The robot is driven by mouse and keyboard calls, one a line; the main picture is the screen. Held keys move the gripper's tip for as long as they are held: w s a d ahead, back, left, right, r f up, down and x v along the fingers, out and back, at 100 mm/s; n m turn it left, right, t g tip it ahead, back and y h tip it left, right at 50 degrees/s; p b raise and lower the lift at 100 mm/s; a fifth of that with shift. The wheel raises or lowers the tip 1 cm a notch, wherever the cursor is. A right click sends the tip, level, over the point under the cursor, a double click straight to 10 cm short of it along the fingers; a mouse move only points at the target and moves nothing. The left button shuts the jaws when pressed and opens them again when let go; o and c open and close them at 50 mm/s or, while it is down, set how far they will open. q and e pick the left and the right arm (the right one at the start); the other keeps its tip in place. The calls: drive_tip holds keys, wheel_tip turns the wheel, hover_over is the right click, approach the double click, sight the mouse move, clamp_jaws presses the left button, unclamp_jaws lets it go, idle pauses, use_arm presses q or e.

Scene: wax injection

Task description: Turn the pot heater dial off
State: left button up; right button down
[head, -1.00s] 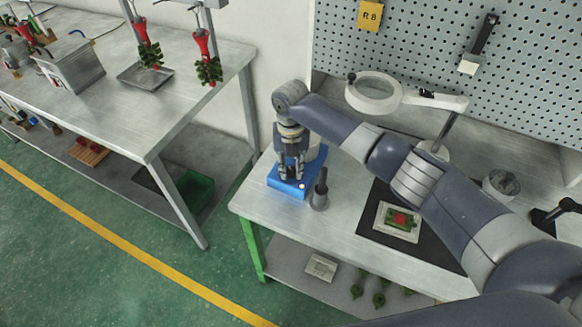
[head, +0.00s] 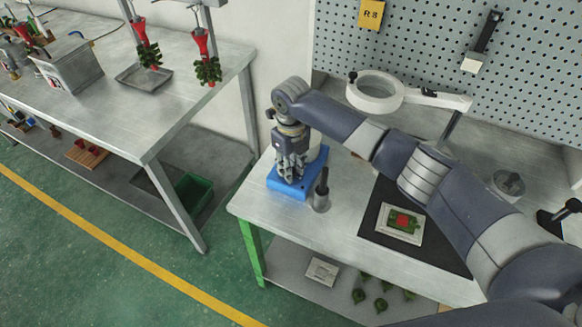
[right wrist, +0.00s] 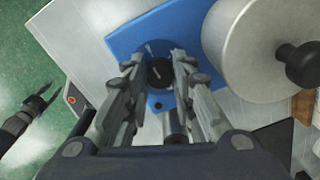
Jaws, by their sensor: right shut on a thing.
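The pot heater is a blue box (head: 287,191) at the left end of the right-hand workbench. Its dark round dial (right wrist: 160,72) shows in the right wrist view, on the blue top face (right wrist: 140,38). My right gripper (right wrist: 158,62) points down over the heater, its two fingers shut on the dial from both sides. In the head view my right gripper (head: 291,172) hides the dial. The pale pot (right wrist: 245,45) with a black lid knob (right wrist: 300,64) stands close beside the fingers. My left gripper (right wrist: 42,102) shows only in the right wrist view, over the green floor, its fingers apart.
A grey holder with a dark handle (head: 321,190) stands just right of the heater. A black mat (head: 373,225) with a framed red-green piece (head: 400,222) lies further right. A magnifier lamp (head: 376,90) overhangs the bench. The second bench (head: 120,110) stands left, across a gap.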

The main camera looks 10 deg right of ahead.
drive_tip(key=shift+r, duration=0.1)
idle(0.4)
drive_tip(key=c, duration=1.3)
unclamp_jaws()
wheel_tip(320, 180, up, 12)
drive_tip(key=shift+f, duration=0.1)
